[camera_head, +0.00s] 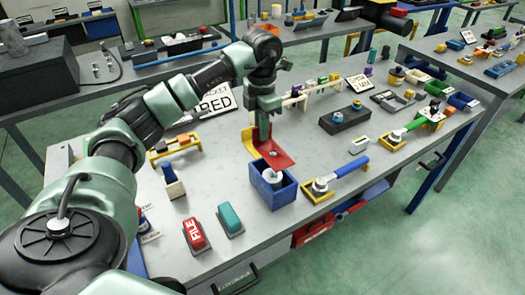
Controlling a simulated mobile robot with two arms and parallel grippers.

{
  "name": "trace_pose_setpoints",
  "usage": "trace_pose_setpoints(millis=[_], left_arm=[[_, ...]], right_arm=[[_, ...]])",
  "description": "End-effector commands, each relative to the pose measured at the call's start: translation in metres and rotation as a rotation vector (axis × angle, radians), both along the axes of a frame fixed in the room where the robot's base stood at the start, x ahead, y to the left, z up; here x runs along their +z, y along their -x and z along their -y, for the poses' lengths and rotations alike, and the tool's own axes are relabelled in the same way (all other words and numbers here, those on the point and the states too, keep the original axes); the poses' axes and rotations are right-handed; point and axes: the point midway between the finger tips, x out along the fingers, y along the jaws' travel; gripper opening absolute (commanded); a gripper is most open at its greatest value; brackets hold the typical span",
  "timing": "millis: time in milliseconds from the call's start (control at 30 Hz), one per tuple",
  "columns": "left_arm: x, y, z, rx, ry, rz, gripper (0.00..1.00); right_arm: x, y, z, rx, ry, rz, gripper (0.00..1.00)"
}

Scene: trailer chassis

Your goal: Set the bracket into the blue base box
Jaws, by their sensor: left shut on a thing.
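My left gripper (264,130) points down over the middle of the table and is shut on the bracket. The bracket (279,159) is a bent red piece with a yellow side, held at the back edge of the blue base box. The blue base box (285,194) stands open near the table's front edge, with a grey-white round part (272,177) inside. The bracket's lower end overlaps the box's rear rim in this view; I cannot tell whether they touch. My right gripper is not in view.
A red block marked FILE (196,233) and a teal block (231,219) lie left of the box. A blue-handled tool (349,168) rests on a yellow holder at its right. A black block (345,118) and signs stand behind. Bare grey tabletop lies between them.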

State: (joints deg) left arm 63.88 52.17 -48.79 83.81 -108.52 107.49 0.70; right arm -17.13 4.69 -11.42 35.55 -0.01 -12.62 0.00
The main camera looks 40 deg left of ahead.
Motion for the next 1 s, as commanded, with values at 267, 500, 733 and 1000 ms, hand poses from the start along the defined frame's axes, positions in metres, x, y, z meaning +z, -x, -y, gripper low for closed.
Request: trace_pose_setpoints(millis=[267,500,733,1000], left_arm=[[-0.036,-0.001,0.000,-0.002,0.002,0.001,0.00],[-0.066,0.000,0.001,-0.002,0.001,-0.002,0.00],[-0.080,-0.001,0.000,-0.001,0.001,0.004,0.00],[-0.083,-0.001,0.000,-0.002,0.001,0.003,0.00]], right_arm=[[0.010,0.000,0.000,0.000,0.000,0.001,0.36],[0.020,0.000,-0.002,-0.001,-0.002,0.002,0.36],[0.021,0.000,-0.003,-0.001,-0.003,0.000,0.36],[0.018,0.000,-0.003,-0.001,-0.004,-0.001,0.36]])
